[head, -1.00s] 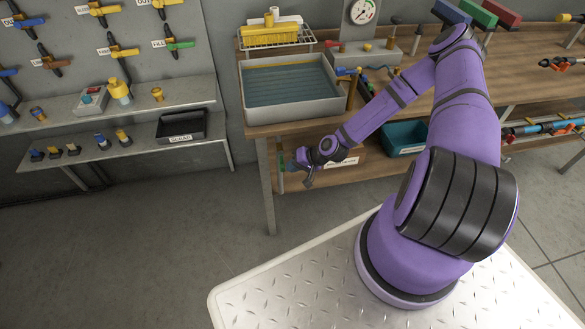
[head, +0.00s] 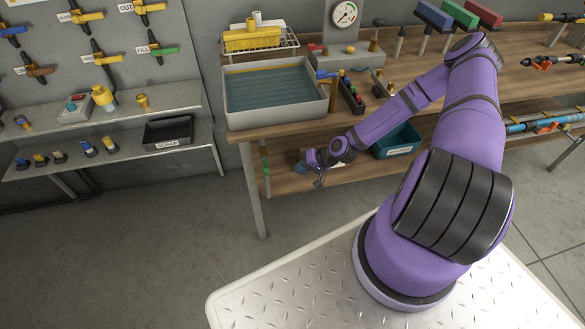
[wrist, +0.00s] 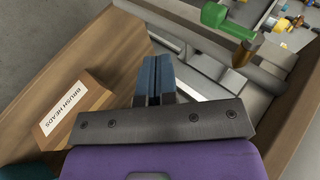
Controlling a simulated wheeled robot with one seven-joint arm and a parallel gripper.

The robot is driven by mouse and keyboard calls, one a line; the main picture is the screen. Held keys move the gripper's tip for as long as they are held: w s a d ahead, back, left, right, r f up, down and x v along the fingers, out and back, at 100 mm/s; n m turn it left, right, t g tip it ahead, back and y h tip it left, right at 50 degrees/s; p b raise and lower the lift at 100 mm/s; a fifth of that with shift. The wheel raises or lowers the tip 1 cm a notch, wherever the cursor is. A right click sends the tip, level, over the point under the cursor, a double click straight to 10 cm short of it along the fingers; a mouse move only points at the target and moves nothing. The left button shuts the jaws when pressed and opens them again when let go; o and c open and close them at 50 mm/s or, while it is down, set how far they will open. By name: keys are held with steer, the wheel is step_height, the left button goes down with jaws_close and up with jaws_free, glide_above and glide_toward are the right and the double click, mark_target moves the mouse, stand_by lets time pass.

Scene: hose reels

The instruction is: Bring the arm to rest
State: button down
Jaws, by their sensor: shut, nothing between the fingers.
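My purple arm reaches left from its base in the head view. My gripper (head: 301,168) is in front of the workbench's lower shelf, below the grey basin. In the wrist view its two blue fingers (wrist: 155,77) are pressed together with nothing between them. A wooden box labelled BRUSH HEADS (wrist: 82,87) is left of the fingers in the wrist view. Whether the fingers touch anything behind them cannot be told.
The wooden workbench (head: 270,131) carries a grey basin (head: 274,121) and a gauge stand (head: 339,60). A teal bin (head: 398,143) is on the lower shelf, right of my gripper. A green-handled fitting (wrist: 226,20) shows in the wrist view. Floor to the left is clear.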

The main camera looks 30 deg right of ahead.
steer(key=shift+s+d, duration=0.45)
steer(key=shift+d, duration=0.3)
steer(key=shift+s+d, duration=0.5)
steer(key=shift+d, duration=0.25)
steer(key=shift+s+d, duration=0.45)
steer(key=shift+d, duration=0.3)
steer(key=shift+r, duration=0.1)
